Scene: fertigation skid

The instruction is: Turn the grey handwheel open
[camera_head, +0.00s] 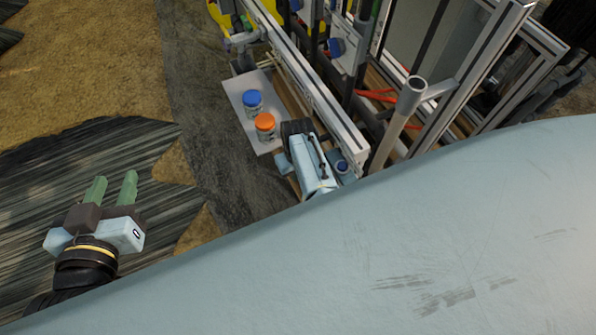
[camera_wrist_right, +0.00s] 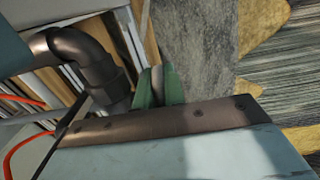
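In the right wrist view, the two green fingers of my right gripper (camera_wrist_right: 158,87) stand close on either side of a narrow grey rounded piece (camera_wrist_right: 157,76). It looks like the rim of the grey handwheel seen edge-on, and the fingers appear to touch it. The rest of the wheel is hidden. In the head view my right arm reaches down beside the skid, and its fingertips and the handwheel are hidden. My left gripper (camera_head: 110,190) is open and empty, over the ground at the left, well away from the skid.
A dark pipe elbow (camera_wrist_right: 88,55) stands close to the right gripper. A white shelf (camera_head: 238,92) carries a blue-lidded jar (camera_head: 252,103) and an orange-lidded jar (camera_head: 265,127) near my right arm. The skid's metal frame (camera_head: 315,85) and a grey pipe (camera_head: 398,122) stand to the right. The ground at left is clear.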

